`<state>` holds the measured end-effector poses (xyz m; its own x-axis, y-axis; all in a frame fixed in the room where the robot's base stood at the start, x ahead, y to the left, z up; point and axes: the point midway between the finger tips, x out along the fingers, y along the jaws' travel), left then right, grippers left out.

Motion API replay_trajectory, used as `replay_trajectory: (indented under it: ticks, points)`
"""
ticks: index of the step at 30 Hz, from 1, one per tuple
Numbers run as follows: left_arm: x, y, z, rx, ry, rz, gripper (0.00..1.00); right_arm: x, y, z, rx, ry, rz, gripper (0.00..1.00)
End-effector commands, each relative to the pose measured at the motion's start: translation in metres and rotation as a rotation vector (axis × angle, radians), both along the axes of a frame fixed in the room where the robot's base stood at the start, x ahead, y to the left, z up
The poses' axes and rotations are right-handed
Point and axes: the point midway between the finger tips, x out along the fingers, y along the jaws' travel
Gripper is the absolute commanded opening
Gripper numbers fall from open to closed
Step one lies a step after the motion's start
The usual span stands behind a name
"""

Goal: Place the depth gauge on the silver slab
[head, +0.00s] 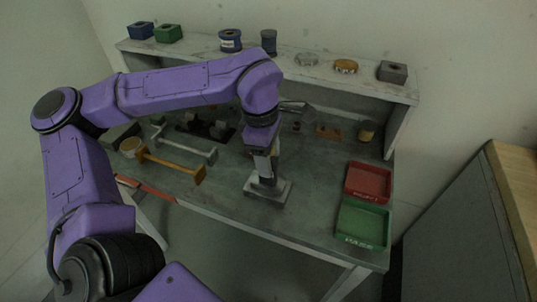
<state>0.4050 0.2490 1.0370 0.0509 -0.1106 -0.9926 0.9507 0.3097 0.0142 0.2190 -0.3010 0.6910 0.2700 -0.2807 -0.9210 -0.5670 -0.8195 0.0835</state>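My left gripper (265,172) points straight down over a pale grey, square slab (282,192), which looks like the silver slab and lies near the table's front edge. Its fingertips are at or just above the middle of the slab. A grey upright shape shows at the fingers; I cannot tell whether it is the fingers alone or the depth gauge held between them. A grey T-shaped tool (190,146) and an orange-yellow T-shaped tool (172,164) lie to the left; I cannot tell whether either is the depth gauge. My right gripper is not in view.
A red tray (368,182) and a green tray (362,224) sit at the table's right. Blue and green blocks, spools, round pieces and a grey block (392,72) stand on the raised back shelf (345,88). Bare tabletop (322,170) lies between slab and trays.

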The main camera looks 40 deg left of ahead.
Motion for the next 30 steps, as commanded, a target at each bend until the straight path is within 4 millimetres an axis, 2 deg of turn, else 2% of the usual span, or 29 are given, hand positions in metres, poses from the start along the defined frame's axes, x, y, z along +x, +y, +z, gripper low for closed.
replay_trajectory:
  ticks: [5, 12, 18, 22, 30]
  points:
    - [0.000, 0.001, 0.015, 0.001, -0.005, 0.001, 0.56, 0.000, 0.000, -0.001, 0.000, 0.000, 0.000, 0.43]
    - [-0.003, 0.007, 0.076, 0.000, -0.006, 0.001, 0.56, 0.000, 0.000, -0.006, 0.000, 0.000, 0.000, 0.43]
    - [-0.005, 0.012, 0.114, 0.001, -0.003, 0.000, 0.56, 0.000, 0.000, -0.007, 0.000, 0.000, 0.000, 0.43]
    - [-0.006, 0.013, 0.122, 0.000, 0.000, -0.001, 0.56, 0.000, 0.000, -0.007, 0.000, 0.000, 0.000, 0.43]
    - [-0.006, 0.013, 0.123, 0.000, 0.000, -0.001, 0.56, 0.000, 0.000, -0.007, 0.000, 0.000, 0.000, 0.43]
